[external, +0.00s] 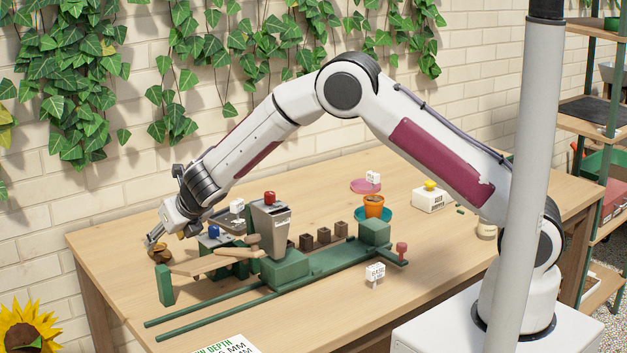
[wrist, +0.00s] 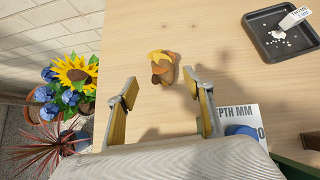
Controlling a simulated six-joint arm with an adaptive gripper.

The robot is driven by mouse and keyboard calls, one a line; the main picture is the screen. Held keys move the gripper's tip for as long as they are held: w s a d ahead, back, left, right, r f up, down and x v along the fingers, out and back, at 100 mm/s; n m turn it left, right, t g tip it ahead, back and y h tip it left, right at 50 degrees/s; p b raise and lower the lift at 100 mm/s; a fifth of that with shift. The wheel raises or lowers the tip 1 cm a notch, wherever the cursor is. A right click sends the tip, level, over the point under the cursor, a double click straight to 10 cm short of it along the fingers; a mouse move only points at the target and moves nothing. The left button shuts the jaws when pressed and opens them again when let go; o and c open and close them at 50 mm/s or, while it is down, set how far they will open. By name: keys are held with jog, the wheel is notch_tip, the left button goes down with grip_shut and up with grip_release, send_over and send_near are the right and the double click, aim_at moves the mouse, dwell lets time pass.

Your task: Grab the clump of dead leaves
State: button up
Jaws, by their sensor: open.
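The clump of dead leaves (wrist: 162,68) is a small heap of brown and orange-yellow leaves on the wooden table. In the wrist view it lies beyond the fingertips, roughly centred between them. My gripper (wrist: 165,88) is open and empty, with its two yellow-padded fingers spread to either side. In the external view my gripper (external: 153,242) is low over the far left end of the table. The clump (external: 162,252) shows there as a brown patch beside the fingers, partly hidden.
A dark tray (wrist: 272,49) with white grains and a label sits at the right. A blue object (wrist: 241,131) and a printed card are near the right finger. The green fixture (external: 320,262) with a hopper stands right of my gripper. The table's left edge is close.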

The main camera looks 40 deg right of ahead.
aim_at(161, 247)
jog(key=shift+x, duration=0.9)
jog(key=shift+w+f, duration=0.1)
jog(key=shift+d+x, duration=0.15)
jog(key=shift+x, duration=0.5)
jog(key=shift+d+x, duration=0.15)
jog(key=shift+x, duration=1.65)
jog(key=c, duration=1.2)
